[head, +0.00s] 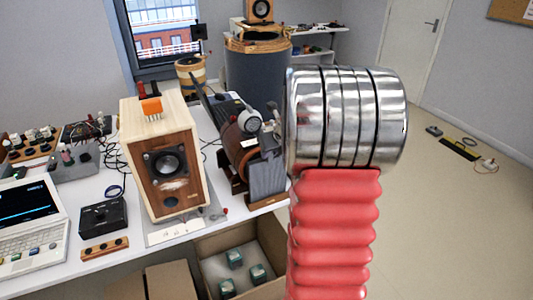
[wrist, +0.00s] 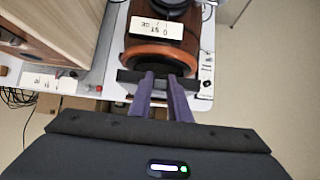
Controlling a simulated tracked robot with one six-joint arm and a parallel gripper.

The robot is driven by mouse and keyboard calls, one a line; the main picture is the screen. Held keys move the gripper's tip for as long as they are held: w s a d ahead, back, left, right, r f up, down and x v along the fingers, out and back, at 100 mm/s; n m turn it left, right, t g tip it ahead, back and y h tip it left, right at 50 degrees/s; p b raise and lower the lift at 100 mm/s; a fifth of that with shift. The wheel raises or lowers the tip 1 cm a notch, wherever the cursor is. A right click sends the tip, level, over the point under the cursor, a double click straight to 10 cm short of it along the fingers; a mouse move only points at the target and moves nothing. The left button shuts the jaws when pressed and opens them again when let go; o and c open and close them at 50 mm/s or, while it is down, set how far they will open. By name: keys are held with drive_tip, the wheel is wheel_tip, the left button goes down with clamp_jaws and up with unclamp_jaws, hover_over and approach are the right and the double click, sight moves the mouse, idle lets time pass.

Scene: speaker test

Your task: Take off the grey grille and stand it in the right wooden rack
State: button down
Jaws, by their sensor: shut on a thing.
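The grey grille (head: 267,180) is a thin flat panel. It stands upright at the table's right end, over a dark wooden rack piece (head: 270,202). In the wrist view the grille (wrist: 125,76) shows edge-on as a dark strip. My gripper (wrist: 162,77) is shut on its upper edge with two purple fingers. I cannot tell whether its lower edge sits in a slot. The speaker (head: 165,185) stands left of it, its brown front and black driver bare. My chrome and red arm covers the area right of the grille in the head view.
A brown wooden drum-shaped thing (wrist: 160,50) with a label stands just behind the grille. A cardboard box (head: 215,250) with several green blocks is below the table edge. A laptop (head: 28,225) and a black box (head: 102,215) are left.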

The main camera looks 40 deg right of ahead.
drive_tip(key=shift+f, duration=0.1)
drive_tip(key=c, duration=1.6)
unclamp_jaws()
drive_tip(key=shift+o, duration=0.2)
drive_tip(key=shift+s, duration=0.1)
drive_tip(key=v, duration=1.3)
drive_tip(key=shift+s+r, duration=0.2)
drive_tip(key=shift+n, duration=0.3)
